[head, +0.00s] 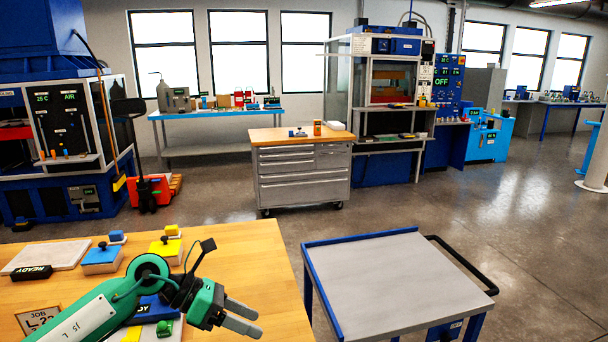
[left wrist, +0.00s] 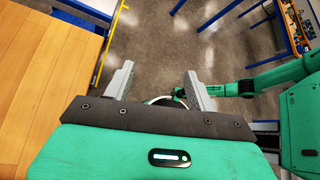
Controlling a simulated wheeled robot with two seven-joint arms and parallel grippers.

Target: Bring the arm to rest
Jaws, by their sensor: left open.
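My left gripper (head: 256,322) is at the lower middle of the head view, over the right part of the wooden bench (head: 240,262), with its fingers pointing right. In the left wrist view, the left gripper (left wrist: 158,73) has its two grey fingers spread apart. Nothing is between them; floor shows beyond. The bench edge is left of the fingers in that view. Green links of mine show at the right there. My right gripper is not clearly visible in either view.
A grey-topped cart (head: 395,280) stands right of the bench, across a gap. A drawer cabinet (head: 303,175) stands beyond open floor.

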